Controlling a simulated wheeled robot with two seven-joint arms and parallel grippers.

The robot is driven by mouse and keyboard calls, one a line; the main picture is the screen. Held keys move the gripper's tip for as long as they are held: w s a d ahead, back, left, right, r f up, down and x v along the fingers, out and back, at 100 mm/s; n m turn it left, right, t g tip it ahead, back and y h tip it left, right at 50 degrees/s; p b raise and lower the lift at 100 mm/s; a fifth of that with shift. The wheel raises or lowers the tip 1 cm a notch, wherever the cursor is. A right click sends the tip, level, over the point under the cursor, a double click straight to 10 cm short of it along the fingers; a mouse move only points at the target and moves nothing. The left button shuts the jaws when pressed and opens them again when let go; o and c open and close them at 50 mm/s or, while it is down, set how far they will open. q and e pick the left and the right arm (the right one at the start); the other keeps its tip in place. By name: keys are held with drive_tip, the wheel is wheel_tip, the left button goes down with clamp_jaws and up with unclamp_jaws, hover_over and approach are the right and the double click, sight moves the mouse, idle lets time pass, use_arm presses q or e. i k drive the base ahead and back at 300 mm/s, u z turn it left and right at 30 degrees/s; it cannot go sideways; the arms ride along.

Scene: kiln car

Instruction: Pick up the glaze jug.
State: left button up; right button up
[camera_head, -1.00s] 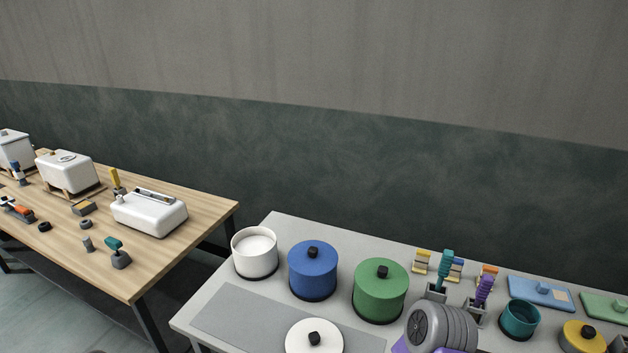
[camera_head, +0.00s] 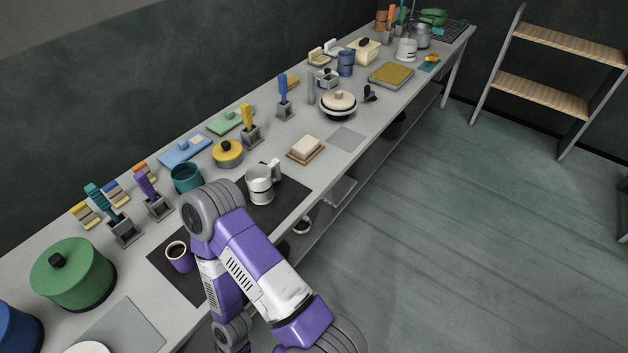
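A light grey jug (camera_head: 261,187) with a handle on its right side stands upright on a dark mat (camera_head: 288,196) on the long grey bench. Its lower left is close to my arm's grey ribbed joint in the picture. A second pale, jug-like vessel (camera_head: 405,50) stands near the far end of the bench. I cannot tell from looks alone which one is the glaze jug. One purple and white arm of mine rises from the bottom of the view. Neither gripper's fingers can be made out, and no object is seen held.
A purple cup of dark liquid (camera_head: 180,258) stands left of my arm. A teal pot (camera_head: 186,178), yellow lidded pot (camera_head: 228,153) and soap-like block on a board (camera_head: 306,148) are around the jug. A green lidded pot (camera_head: 74,273) is at left. Open floor and a shelf rack (camera_head: 545,100) lie right.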

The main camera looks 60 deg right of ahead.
sight(259, 179)
drive_tip(key=z, duration=1.8)
